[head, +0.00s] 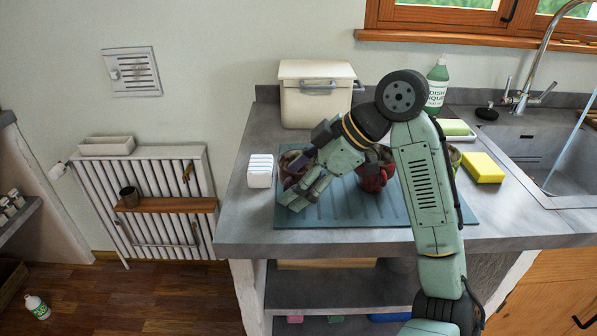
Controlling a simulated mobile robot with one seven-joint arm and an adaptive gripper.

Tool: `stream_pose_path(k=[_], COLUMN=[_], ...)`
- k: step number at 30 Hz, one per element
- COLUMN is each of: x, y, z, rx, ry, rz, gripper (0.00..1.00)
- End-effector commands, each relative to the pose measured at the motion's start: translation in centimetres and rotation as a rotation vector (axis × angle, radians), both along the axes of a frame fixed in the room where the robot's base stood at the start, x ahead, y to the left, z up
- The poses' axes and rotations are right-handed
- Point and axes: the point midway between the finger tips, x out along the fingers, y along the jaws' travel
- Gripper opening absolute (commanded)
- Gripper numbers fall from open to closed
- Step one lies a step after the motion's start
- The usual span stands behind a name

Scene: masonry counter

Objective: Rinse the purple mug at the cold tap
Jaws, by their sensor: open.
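A mug with a dark reddish-purple side (284,179) stands at the left end of the blue-grey drying mat (398,216), partly hidden by my gripper (291,180). It seems to be the purple mug, but its colour is hard to judge. My gripper is open and reaches down to the left, with its fingers at this mug. I cannot tell whether they touch it. The tap (543,60) rises behind the sink (520,143) at the right, with handles at its base. A pale bluish streak, like running water (572,135), slants into the basin.
A red mug (372,182) and another mug (455,156) stand on the mat, partly behind my arm. A white block (260,171) stands left of the mat. A yellow sponge (483,168), green soap bottle (437,85) and cream bin (312,100) are also on the counter.

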Motion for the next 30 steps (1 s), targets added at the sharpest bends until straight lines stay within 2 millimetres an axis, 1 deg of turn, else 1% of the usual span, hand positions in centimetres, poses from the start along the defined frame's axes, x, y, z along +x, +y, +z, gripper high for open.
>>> stream_pose_path(k=[8, 30], x=[0.06, 0.07], y=[0.25, 0.24], z=[-0.31, -0.29], rx=[0.001, 0.0], ry=[-0.001, 0.0], rz=[0.0, 0.0], gripper=[0.66, 0.16])
